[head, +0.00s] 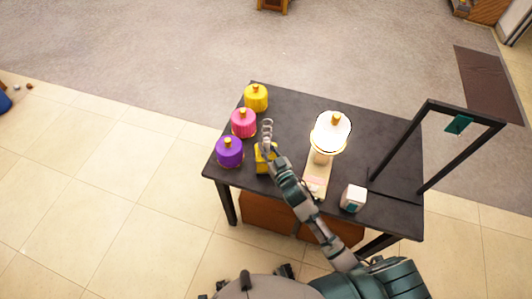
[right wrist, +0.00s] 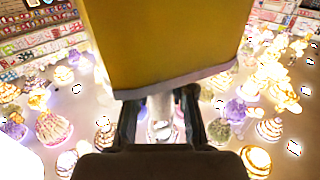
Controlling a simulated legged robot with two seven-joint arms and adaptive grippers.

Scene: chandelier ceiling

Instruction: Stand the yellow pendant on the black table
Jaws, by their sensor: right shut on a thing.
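The yellow pendant (head: 262,161) shows in the head view near the front left of the black table (head: 385,140). My right gripper (head: 268,151) is shut on it and partly covers it. In the right wrist view the yellow pendant (right wrist: 165,40) fills the upper middle, with a greyish rim just above the fingers (right wrist: 160,100). Whether its underside touches the table cannot be told. My left gripper is not in view.
Another yellow pendant (head: 256,98), a pink one (head: 243,123) and a purple one (head: 229,152) stand along the table's left edge. A lit white pendant (head: 330,133), a cream board (head: 317,181), a white cube (head: 353,198) and a black frame (head: 407,131) are further right.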

